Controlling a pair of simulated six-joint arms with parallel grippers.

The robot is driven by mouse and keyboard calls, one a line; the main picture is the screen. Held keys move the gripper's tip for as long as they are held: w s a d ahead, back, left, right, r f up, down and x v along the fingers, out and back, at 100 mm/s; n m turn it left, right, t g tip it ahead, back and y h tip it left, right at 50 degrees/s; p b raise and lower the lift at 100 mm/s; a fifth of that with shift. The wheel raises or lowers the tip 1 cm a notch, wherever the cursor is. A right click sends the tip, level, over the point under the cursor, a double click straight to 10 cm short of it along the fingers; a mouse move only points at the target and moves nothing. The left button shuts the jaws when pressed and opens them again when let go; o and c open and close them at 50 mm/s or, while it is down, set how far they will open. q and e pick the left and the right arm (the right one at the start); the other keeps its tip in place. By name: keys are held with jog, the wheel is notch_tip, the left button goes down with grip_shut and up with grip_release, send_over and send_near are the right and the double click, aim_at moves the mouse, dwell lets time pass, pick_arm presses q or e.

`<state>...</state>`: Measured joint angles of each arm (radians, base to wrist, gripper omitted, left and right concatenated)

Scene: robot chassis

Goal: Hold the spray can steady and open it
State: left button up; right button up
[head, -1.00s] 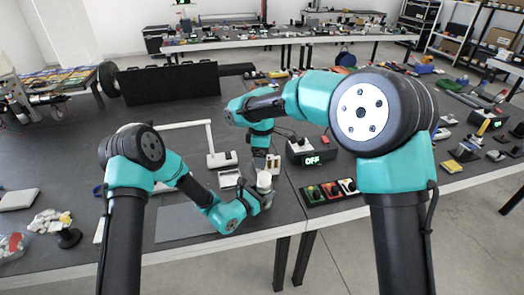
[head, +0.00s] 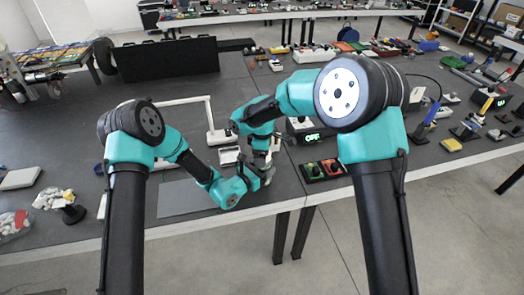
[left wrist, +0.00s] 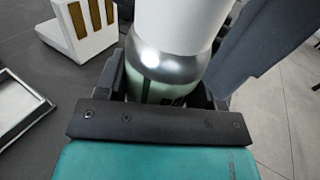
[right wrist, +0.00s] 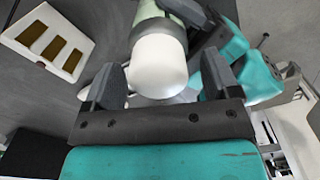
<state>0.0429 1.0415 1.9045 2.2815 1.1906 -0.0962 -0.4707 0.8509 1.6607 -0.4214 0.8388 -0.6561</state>
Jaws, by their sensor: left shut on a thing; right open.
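The spray can has a white cap (left wrist: 180,22), a silver shoulder and a pale green body (left wrist: 150,88). In the left wrist view my left gripper (left wrist: 168,92) is shut on the body. In the right wrist view the cap (right wrist: 158,68) lies between the fingers of my open right gripper (right wrist: 160,80), with a gap visible on each side. In the head view my left gripper (head: 264,176) and right gripper (head: 261,152) meet near the table's front edge, and they mostly hide the can.
A white block with tan slots (right wrist: 48,42) stands beside the can. A black box with a green OFF display (head: 311,137) and a switch panel (head: 321,170) are to the right. A white bent-arm stand (head: 212,120) is behind. A grey mat (head: 185,199) lies at left.

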jog(key=c, duration=1.1)
jog(key=shift+r, duration=0.45)
dwell(0.4)
jog(key=shift+r, duration=0.35)
jog(key=shift+r, duration=0.4)
jog(key=shift+r, duration=1.95)
